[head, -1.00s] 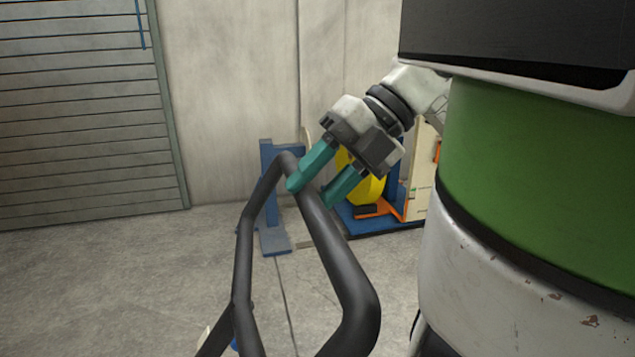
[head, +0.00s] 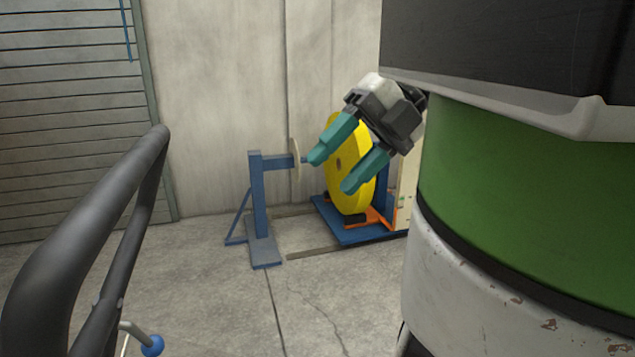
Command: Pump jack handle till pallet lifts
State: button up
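The jack handle, a thick dark grey tube loop (head: 68,232), rises at the left and leaves the picture at the bottom. My gripper (head: 338,168) hangs in the air to the right of the handle, clear of it. Its two teal fingers point down and left, spread apart with nothing between them. A small lever with a blue ball knob (head: 152,346) shows low beside the handle. The pallet and the jack's lower body are not in view.
A yellow reel (head: 349,186) stands behind my gripper on a blue and orange base (head: 345,228). A blue post stand (head: 260,205) is left of it. A slatted shutter (head: 75,120) and concrete wall close the back. Bare floor lies between handle and stand.

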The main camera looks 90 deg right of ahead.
jog(key=v, duration=0.3)
jog(key=shift+s+r, duration=0.25)
jog(key=shift+w, duration=0.1)
dwell(0.3)
